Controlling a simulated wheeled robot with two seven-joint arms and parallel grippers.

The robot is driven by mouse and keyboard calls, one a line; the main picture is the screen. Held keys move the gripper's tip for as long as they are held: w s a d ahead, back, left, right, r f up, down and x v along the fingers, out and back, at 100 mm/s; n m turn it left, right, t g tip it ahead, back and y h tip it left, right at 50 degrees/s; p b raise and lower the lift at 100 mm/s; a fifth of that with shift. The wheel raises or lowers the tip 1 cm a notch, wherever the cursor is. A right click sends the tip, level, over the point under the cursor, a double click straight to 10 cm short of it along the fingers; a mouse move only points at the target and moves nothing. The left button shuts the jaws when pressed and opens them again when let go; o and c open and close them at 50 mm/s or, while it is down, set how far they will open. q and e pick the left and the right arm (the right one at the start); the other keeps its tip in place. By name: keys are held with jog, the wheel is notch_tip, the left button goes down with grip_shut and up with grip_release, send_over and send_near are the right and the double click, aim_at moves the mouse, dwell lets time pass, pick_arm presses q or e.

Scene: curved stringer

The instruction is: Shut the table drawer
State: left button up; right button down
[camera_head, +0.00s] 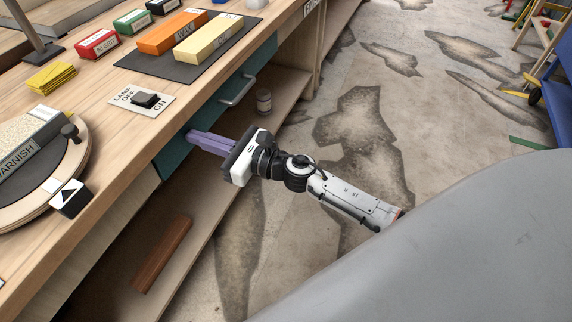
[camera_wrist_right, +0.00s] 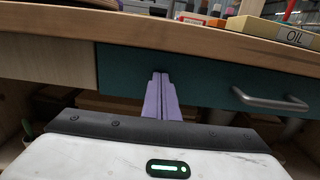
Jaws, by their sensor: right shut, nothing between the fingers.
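The table drawer (camera_head: 213,112) has a teal front with a grey bar handle (camera_head: 238,92), below the edge of the wooden workbench top (camera_head: 120,175). In the right wrist view the teal front (camera_wrist_right: 205,80) spans the middle and right, with its handle (camera_wrist_right: 270,100) at the right. My right gripper (camera_head: 190,135) is shut and empty, its purple fingers pointing at the drawer front left of the handle. The fingertips (camera_wrist_right: 160,76) look at or very near the teal surface; contact is unclear. Any remaining drawer gap is hard to judge. My left gripper is out of view.
The benchtop holds orange (camera_head: 172,33) and yellow (camera_head: 208,40) blocks, a lamp switch (camera_head: 147,99) and a round varnish turntable (camera_head: 75,185). A lower shelf carries a small jar (camera_head: 264,101) and a brown wood strip (camera_head: 163,252).

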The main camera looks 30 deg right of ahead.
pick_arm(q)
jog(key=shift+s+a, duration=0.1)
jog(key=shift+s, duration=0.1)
pick_arm(e)
jog(key=shift+w+a+r, duration=0.1)
jog(key=shift+w+r, duration=0.1)
jog(key=shift+w, duration=0.05)
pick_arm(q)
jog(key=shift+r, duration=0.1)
pick_arm(e)
jog(key=shift+a+r, duration=0.1)
jog(key=shift+a, duration=0.05)
jog(key=shift+s, duration=0.1)
pick_arm(q)
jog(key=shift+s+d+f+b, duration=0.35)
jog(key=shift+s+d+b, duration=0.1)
jog(key=shift+b, duration=0.2)
pick_arm(e)
jog(key=v, duration=1.4)
jog(key=shift+d+f, duration=0.2)
jog(key=shift+f, duration=0.05)
